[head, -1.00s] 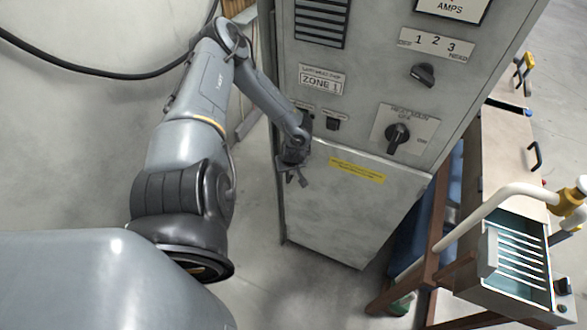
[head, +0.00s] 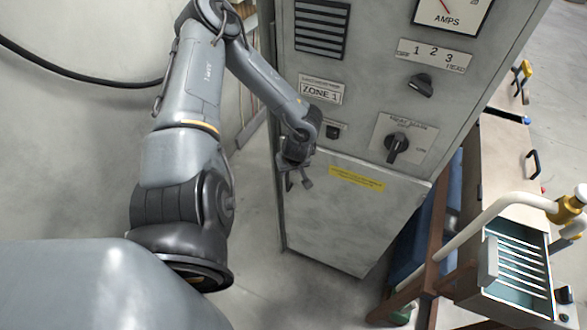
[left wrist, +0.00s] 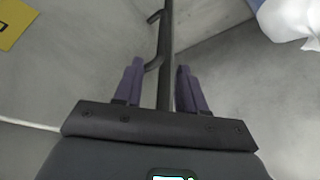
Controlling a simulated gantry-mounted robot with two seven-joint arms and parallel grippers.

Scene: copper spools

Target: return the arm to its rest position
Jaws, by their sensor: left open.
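My left arm reaches in from the left in the head view, bent at the elbow. Its gripper (head: 298,183) hangs in front of the grey cabinet, left of the yellow label (head: 357,178) and below the ZONE 1 plate (head: 320,92). In the left wrist view the two purple-padded fingers (left wrist: 160,88) stand apart. A dark bar with a hooked side piece (left wrist: 155,62) shows between them; I cannot tell its distance. I see nothing clamped in the jaws. My right gripper is out of view.
The grey cabinet (head: 340,225) carries rotary knobs (head: 397,146) and an AMPS meter (head: 449,10). A bench frame with a slatted tray (head: 520,262) and a cream pipe (head: 500,206) stands at the right. A black cable (head: 80,72) runs along the left wall. Floor shows left of the cabinet.

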